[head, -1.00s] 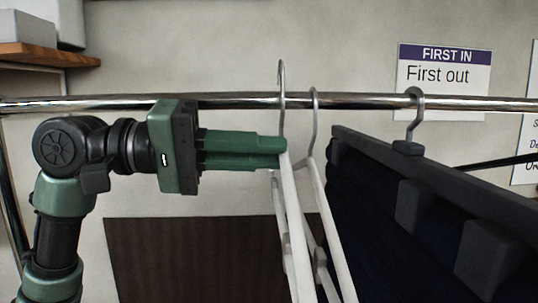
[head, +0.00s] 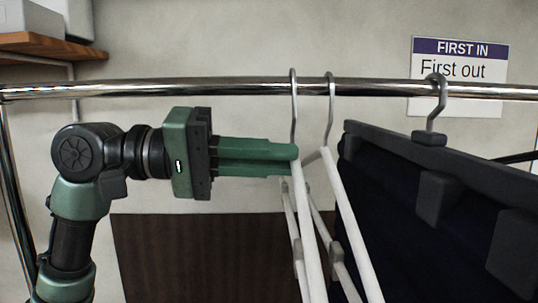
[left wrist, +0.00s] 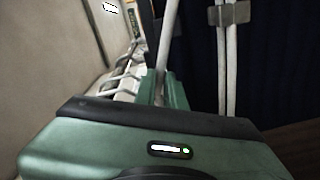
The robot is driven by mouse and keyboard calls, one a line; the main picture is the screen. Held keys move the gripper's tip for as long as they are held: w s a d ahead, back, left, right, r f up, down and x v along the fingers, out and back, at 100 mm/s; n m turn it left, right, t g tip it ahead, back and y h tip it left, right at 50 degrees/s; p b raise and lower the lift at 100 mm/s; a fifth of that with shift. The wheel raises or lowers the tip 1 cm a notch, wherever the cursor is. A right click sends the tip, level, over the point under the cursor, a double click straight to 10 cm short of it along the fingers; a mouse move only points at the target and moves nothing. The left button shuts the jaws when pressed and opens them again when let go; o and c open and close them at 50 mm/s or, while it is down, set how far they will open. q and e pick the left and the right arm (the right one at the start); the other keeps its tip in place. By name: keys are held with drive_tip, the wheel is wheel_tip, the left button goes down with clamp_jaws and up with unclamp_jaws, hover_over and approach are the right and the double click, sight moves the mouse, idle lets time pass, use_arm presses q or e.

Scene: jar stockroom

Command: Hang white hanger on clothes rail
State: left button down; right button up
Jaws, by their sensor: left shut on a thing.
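The white hanger (head: 309,235) hangs from my left gripper (head: 292,158), whose green fingers are shut on it just below its grey hook. The hook's top shows slightly above the chrome clothes rail (head: 190,87) and the hook crosses the rail. It looks to be over the rail, but I cannot tell if it rests on it. In the left wrist view the fingers (left wrist: 165,92) close around a pale upright part of the hanger. My right gripper is not in view.
A second white hanger (head: 352,220) hangs close on the right. Beyond it, a dark hanger (head: 420,150) carries a dark navy garment (head: 400,215). The rail left of my gripper is clear. A sign (head: 459,75) is on the wall behind.

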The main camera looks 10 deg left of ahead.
use_arm(q)
drive_tip(key=shift+d, duration=0.1)
drive_tip(key=c, duration=1.4)
unclamp_jaws()
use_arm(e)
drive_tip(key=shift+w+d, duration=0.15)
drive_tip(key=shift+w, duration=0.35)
